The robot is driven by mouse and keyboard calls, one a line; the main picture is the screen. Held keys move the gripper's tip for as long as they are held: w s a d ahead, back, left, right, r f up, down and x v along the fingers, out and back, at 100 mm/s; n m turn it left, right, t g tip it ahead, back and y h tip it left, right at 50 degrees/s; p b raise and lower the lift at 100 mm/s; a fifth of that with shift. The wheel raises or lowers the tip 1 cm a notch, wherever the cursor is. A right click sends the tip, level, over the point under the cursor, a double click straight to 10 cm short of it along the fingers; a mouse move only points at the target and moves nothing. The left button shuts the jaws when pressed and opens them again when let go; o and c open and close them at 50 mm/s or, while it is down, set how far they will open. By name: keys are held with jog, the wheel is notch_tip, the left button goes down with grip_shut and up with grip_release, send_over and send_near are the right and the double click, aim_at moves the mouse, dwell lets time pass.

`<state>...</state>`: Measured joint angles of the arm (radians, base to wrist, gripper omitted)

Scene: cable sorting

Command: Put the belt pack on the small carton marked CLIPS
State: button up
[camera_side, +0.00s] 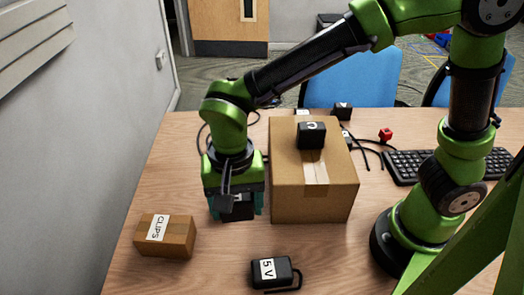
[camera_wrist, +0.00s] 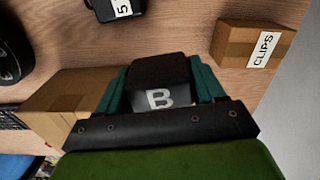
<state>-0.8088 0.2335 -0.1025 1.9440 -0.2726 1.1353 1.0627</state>
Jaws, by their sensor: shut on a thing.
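My gripper (camera_side: 238,214) points down beside the large carton, between it and the small CLIPS carton. It is shut on a black pack marked B, which shows between the teal fingers in the wrist view (camera_wrist: 160,76). I take this to be the belt pack. In the side view the pack (camera_side: 239,208) is mostly hidden by the gripper, and I cannot tell how far it is above the table. The small brown carton marked CLIPS (camera_side: 178,242) sits at the left of the table with a bare top. It also shows at upper right in the wrist view (camera_wrist: 232,50).
A large carton (camera_side: 345,200) stands close to the right of my gripper with a black box (camera_side: 311,135) on top. A black 5 V pack (camera_side: 270,273) with a loop lies at the front. A keyboard (camera_side: 410,165), cables and a red block (camera_side: 386,134) are behind.

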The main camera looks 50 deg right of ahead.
jog(key=shift+s+d+f+m, duration=0.1)
jog(key=shift+d+f+m, duration=0.05)
jog(key=shift+f+m, duration=0.2)
jog(key=shift+w, duration=0.2)
send_over(163, 228)
jog(key=shift+w+f+m, duration=0.1)
jog(key=shift+f+m, duration=0.15)
jog(key=shift+f, duration=2.2)
jog(key=shift+f, duration=0.1)
jog(key=o, duration=1.1)
jog(key=shift+o, duration=0.2)
